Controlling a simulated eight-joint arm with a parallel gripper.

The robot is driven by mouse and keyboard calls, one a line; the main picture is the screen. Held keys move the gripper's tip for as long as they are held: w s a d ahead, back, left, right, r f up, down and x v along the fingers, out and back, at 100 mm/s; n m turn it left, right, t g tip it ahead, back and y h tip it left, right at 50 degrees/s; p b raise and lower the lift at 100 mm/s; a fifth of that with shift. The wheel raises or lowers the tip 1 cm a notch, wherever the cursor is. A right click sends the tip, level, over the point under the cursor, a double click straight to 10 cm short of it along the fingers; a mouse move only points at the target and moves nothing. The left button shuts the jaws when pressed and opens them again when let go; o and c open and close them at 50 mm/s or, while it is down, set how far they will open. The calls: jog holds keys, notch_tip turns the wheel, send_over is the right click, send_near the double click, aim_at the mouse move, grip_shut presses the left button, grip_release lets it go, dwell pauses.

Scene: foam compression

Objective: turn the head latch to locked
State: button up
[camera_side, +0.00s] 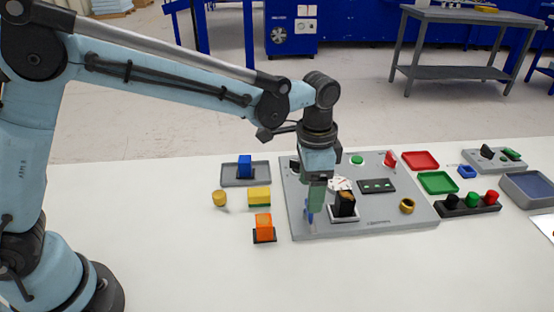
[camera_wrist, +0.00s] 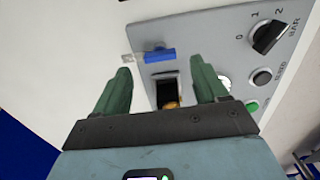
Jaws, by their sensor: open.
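A small blue lever (camera_wrist: 160,54), which looks like the head latch, lies on the grey panel (camera_wrist: 205,38) in the wrist view. It sits just beyond the space between my fingertips, with a pale block at its left end. In the side view the blue lever (camera_side: 310,217) shows partly beside my finger, near the panel's front left. My gripper (camera_wrist: 163,72) is open with nothing between its fingers. In the side view my gripper (camera_side: 315,207) points down over the panel, close to the lever. I cannot tell whether it touches. Lever markings are not readable.
A black press unit (camera_side: 345,206) stands right beside my gripper. A black dial (camera_wrist: 268,37) marked 0, 1, 2 and BAR is on the panel. A red switch (camera_side: 390,159) and brass ring (camera_side: 407,206) are farther right. An orange block (camera_side: 263,224) stands left of the panel.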

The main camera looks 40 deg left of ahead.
aim_at(311, 215)
jog(key=shift+f, duration=1.95)
jog(key=c, duration=1.1)
jog(key=shift+o, duration=0.2)
